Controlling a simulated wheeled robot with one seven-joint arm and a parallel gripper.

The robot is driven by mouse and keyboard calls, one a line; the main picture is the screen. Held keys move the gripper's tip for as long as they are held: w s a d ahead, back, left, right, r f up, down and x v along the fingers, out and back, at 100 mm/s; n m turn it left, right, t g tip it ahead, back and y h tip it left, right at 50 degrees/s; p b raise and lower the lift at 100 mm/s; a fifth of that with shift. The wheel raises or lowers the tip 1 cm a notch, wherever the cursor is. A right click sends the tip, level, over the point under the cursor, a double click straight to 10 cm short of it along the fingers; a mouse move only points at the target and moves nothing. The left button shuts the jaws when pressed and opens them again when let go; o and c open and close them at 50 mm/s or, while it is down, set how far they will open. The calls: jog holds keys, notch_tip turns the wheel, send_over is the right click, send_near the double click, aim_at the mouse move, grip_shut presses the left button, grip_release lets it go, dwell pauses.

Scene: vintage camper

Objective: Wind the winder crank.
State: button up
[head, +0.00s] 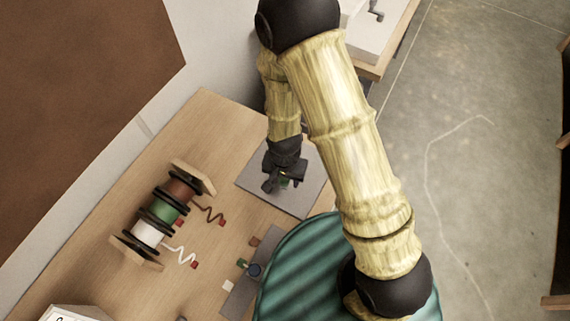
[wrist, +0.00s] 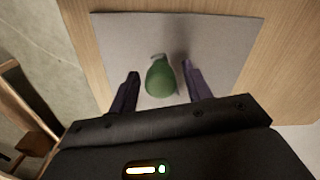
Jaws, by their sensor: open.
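My gripper (head: 277,186) hangs over a grey square plate (head: 304,197) on the wooden table. In the wrist view the gripper (wrist: 160,74) is open, its two dark fingers apart. A green rounded, pear-shaped thing (wrist: 160,80) with a short bent piece at its top shows between the fingers; I cannot tell whether they touch it or whether it is the crank's knob. My gripper hides most of it in the head view. A small grey crank-like piece (head: 376,10) sits on a pale surface at the top, partly cut off.
A rack of brown, green and white wire spools (head: 163,213) stands on the table (head: 100,215), with loose wire ends to its right. A grey strip (head: 240,292) with small coloured parts lies nearer. A teal striped round thing (head: 300,262) is beside it. The concrete floor lies right.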

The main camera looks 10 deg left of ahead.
jog(key=shift+r+p, duration=1.75)
jog(key=shift+r, duration=0.65)
notch_tip(320, 180, up, 17)
jog(key=b, duration=0.2)
jog(key=shift+r, duration=0.15)
jog(key=w+d+f+t+b, duration=0.1)
jog(key=d+b, duration=0.1)
jog(key=d, duration=0.8)
jog(key=d+f+n+t+b, duration=0.1)
jog(key=d+f+b, duration=0.1)
jog(key=d, duration=0.8)
jog(key=shift+w+f+n+t+b, duration=0.3)
jog(key=shift+w+b, duration=0.05)
jog(key=shift+b, duration=0.45)
jog(key=shift+c, duration=0.4)
